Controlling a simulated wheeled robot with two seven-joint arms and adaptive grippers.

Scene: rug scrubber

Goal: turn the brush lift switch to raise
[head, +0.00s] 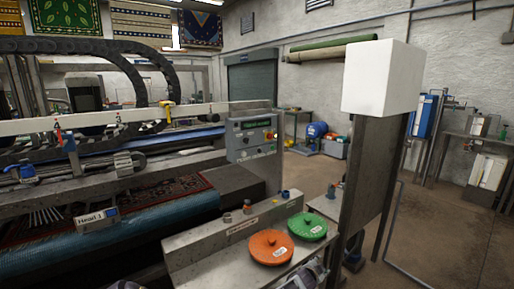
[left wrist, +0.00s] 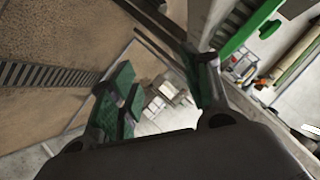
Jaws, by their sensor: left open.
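The grey control panel (head: 251,136) stands at the right end of the rug machine in the head view. It has a small green-lit display, a red button (head: 270,135) and several small controls below the display. Its lettering is too small to read, so I cannot tell which control is the brush lift switch or how it is set. My left gripper (left wrist: 160,88) shows in the left wrist view with its green-padded fingers spread apart and nothing between them. The panel is not recognisable in that view. My right gripper cannot be made out.
A metal ledge (head: 205,243) in front of the panel carries an orange disc (head: 271,247) and a green disc (head: 306,226). A dark post with a white box (head: 382,78) stands to the right. A patterned rug (head: 150,205) lies in the machine. Open floor (head: 440,230) lies at the right.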

